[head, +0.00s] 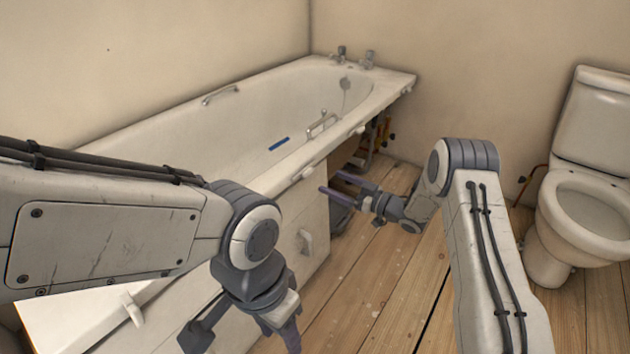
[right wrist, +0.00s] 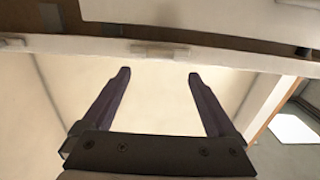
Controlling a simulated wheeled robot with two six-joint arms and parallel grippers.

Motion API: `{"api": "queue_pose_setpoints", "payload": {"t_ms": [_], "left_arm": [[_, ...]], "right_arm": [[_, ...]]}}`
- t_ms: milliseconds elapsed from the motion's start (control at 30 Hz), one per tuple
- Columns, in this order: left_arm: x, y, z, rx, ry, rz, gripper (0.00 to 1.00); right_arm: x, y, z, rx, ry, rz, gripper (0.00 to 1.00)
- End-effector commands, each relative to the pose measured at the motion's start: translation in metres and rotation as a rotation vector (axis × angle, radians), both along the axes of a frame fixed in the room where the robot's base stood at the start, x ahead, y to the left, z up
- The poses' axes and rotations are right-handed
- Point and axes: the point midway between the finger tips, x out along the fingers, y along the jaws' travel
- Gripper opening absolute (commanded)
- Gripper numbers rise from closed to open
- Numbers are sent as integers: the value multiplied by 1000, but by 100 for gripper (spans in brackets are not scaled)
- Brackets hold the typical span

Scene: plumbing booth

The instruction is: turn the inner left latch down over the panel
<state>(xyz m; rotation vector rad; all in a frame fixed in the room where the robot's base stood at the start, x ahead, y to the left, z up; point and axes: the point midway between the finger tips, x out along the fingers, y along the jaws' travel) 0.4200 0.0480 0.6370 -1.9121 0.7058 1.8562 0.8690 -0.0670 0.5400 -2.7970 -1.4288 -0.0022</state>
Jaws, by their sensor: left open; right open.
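The white bath panel (head: 312,215) stands upright under the bath's front rim, with a small handle on its face. A white latch (head: 304,173) sits on the rim above the panel's right part and lies along the rim; it looks like the inner left latch. In the right wrist view this latch (right wrist: 161,50) is level, just beyond and between the fingertips. My right gripper (head: 331,182) is open and empty in front of the panel, close below the latch. My left gripper (head: 243,336) is open and empty at the lower middle, in front of the panel's left part.
Another latch (head: 132,308) hangs at the rim's near left, and one more (head: 358,130) sits farther right. Right of the panel the bath's underside is open, with pipes (head: 376,135). A toilet (head: 590,190) stands right; the wooden floor (head: 380,290) between is clear.

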Motion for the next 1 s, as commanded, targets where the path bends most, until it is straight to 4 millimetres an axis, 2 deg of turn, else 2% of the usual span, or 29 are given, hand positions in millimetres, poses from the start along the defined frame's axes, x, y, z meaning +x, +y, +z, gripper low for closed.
{"api": "queue_pose_setpoints", "payload": {"t_ms": [33,200,400,767,800,867,1000], "left_arm": [[0,0,-7,0,0,0,50],[0,0,-18,0,0,0,50],[0,0,-25,0,0,0,50],[0,0,-26,0,0,0,50],[0,0,-26,0,0,0,50],[0,0,-26,0,0,0,50],[0,0,-26,0,0,0,50]], "right_arm": [[6,10,-3,-2,-4,3,93],[25,36,-3,-1,-3,3,93],[39,55,-2,-2,-1,1,93],[43,59,0,-1,2,-2,93],[43,59,0,-2,1,-2,85],[43,59,0,-2,1,-2,62],[43,58,0,-2,1,-3,8]]}}
